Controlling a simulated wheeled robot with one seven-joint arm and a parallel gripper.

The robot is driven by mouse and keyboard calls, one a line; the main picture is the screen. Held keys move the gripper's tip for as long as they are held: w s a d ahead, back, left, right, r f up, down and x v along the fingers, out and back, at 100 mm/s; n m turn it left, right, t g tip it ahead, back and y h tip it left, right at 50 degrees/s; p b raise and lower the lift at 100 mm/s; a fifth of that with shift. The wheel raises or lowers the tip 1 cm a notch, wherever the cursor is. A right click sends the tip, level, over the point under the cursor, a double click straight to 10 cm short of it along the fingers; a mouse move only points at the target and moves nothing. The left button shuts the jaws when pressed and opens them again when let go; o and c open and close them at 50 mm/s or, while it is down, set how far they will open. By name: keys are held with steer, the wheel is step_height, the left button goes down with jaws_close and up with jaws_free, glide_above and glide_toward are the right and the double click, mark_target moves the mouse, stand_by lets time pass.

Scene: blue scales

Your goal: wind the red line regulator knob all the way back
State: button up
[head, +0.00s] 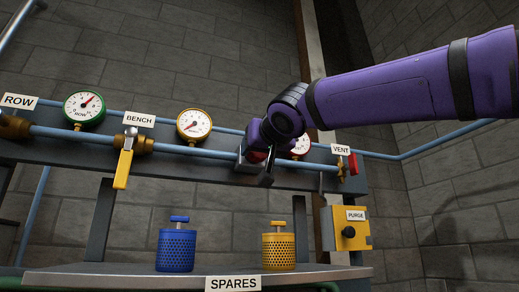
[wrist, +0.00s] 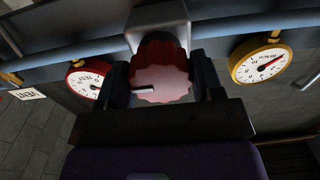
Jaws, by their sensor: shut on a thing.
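The red regulator knob (wrist: 160,72) is scalloped, with a pale pink face and a white pointer mark toward the left in the wrist view. It sits under a grey regulator body on the blue pipe. My gripper (wrist: 163,84) is shut on it, one dark finger on each side. In the head view my gripper (head: 260,163) hides most of the knob; only a little red (head: 257,157) shows. The red-rimmed gauge (wrist: 86,80) is beside it, partly hidden in both views, and its reading is hard to tell.
A yellow-rimmed gauge (head: 194,124) and yellow bench lever (head: 124,162) are left of my gripper. A red vent handle (head: 352,164) and yellow purge box (head: 348,227) are to the right. Blue (head: 176,250) and yellow (head: 279,251) canisters stand on the shelf (head: 110,276) below.

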steer(key=n, duration=0.4)
steer(key=shift+d+n, duration=0.1)
steer(key=shift+n, duration=0.3)
steer(key=n, duration=0.9)
steer(key=shift+n, duration=1.9)
steer(key=o, duration=0.9)
steer(key=shift+r, duration=0.1)
